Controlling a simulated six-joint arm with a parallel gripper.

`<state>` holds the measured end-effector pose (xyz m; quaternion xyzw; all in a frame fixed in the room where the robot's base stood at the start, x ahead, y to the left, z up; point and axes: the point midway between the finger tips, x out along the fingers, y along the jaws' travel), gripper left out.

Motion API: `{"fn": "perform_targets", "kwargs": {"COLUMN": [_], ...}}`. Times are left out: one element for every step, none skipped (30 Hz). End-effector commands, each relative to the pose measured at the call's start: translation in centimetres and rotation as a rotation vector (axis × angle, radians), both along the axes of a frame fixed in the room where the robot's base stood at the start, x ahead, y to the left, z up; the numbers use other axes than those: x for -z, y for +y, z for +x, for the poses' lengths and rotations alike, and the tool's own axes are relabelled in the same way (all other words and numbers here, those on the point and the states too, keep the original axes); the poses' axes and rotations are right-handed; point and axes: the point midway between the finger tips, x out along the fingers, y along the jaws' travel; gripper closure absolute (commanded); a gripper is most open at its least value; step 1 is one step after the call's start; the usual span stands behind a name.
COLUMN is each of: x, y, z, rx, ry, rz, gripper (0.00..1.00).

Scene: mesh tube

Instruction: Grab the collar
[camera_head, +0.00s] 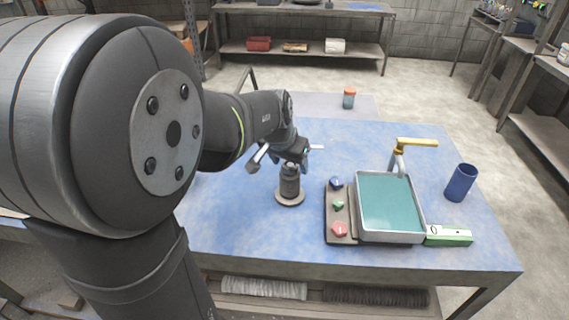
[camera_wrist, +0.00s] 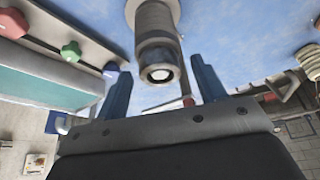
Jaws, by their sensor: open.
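A dark grey stepped cylinder (camera_head: 289,182) stands upright on a round tan base (camera_head: 289,199) on the blue table. In the wrist view the cylinder (camera_wrist: 155,18) points toward the camera. A dark band (camera_wrist: 157,46) near its end looks like the collar, with a pale round end face inside it. My gripper (camera_head: 289,158) is just above the cylinder's top in the head view. In the wrist view my gripper (camera_wrist: 160,72) is open and empty, with one blue finger on each side of the cylinder's end and visible gaps. Contact is not visible.
To the right are a board (camera_head: 341,199) with coloured knobs, a teal-bottomed tray (camera_head: 390,236), a yellow-handled tap (camera_head: 415,142), a blue cup (camera_head: 461,183) and a green box (camera_head: 449,236). An orange-lidded jar (camera_head: 349,99) stands behind. The blue table (camera_head: 275,240) is clear in front.

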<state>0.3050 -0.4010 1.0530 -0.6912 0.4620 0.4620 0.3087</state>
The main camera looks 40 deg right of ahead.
Motion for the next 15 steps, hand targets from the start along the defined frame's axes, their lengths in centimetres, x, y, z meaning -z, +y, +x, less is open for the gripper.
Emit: {"fn": "perform_targets", "kwargs": {"x": [-0.02,-0.02,-0.02,-0.02,-0.03,-0.03,-0.03,-0.04,-0.04,-0.04,-0.07,-0.07,-0.07,-0.07,-0.07], "y": [0.01,0.01,0.01,0.01,0.01,0.01,0.01,0.01,0.01,0.01,0.0,0.0,0.0,0.0,0.0], "z": [0.0,0.0,0.01,0.01,0.0,0.0,0.01,0.01,0.01,0.01,0.02,0.02,0.02,0.02,0.02], "rx": [0.0,0.0,0.0,0.0,0.0,0.0,0.0,0.0,0.0,0.0,0.0,0.0,0.0,0.0,0.0], "ry": [0.0,0.0,0.0,0.0,0.0,0.0,0.0,0.0,0.0,0.0,0.0,0.0,0.0,0.0,0.0], "rz": [0.0,0.0,0.0,0.0,0.0,0.0,0.0,0.0,0.0,0.0,-0.001,-0.001,-0.001,-0.001,-0.001], "gripper": [0.36,0.38,0.46,0.52,0.58,0.65,0.71,0.77,0.85,0.87,0.87,0.87,0.87,0.87,0.87]}}
